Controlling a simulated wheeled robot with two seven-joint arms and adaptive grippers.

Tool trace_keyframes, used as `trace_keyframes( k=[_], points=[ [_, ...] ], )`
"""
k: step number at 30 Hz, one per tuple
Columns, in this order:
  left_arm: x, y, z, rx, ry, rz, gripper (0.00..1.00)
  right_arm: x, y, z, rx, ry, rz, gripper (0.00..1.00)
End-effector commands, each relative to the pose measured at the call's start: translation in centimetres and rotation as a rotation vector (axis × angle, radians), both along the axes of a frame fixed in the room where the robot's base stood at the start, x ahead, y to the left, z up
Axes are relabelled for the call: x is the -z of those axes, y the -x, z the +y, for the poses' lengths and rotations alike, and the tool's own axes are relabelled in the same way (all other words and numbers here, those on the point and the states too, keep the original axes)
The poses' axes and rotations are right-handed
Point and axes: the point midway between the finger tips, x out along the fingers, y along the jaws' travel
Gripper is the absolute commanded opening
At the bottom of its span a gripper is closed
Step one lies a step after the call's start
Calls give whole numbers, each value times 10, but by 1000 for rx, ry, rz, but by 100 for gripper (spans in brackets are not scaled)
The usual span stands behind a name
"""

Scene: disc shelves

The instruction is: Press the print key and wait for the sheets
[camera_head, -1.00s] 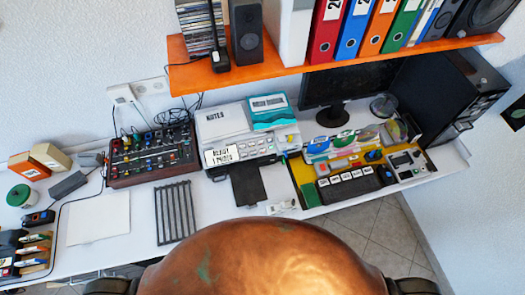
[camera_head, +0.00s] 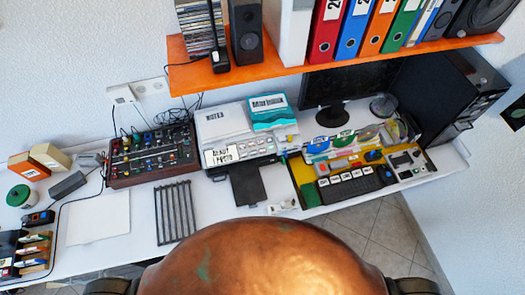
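The printer (camera_head: 280,153) stands against the wall in the middle of the desk. Its small lit display (camera_head: 222,156) shows dark text whose first line looks like "READY"; the second line is hard to read. A row of small pale keys (camera_head: 258,145) sits to the right of the display; I cannot tell which is the print key. A dark flat tray (camera_head: 247,188) sticks out from the printer's front, with no sheets visible on it. Neither of my grippers is in view.
An orange shelf (camera_head: 330,63) with binders overhangs the desk behind. A mixer (camera_head: 150,155) stands left of the printer, a slatted rack (camera_head: 175,212) in front of it. A yellow mat (camera_head: 303,172) with a label-keyed pad (camera_head: 350,184) lies right. A white sheet (camera_head: 98,217) lies left.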

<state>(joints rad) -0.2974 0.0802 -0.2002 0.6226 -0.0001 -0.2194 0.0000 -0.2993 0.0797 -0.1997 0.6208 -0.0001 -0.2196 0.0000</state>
Motion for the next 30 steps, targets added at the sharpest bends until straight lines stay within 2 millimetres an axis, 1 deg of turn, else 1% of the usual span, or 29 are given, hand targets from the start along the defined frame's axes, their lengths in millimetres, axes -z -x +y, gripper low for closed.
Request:
trace_keyframes(
  k=[1,4,14,30],
  points=[
    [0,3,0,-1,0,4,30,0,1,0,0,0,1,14],
    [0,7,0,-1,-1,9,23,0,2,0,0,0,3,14],
    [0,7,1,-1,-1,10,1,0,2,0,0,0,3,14],
    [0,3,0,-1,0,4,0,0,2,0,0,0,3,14]
  ],
)
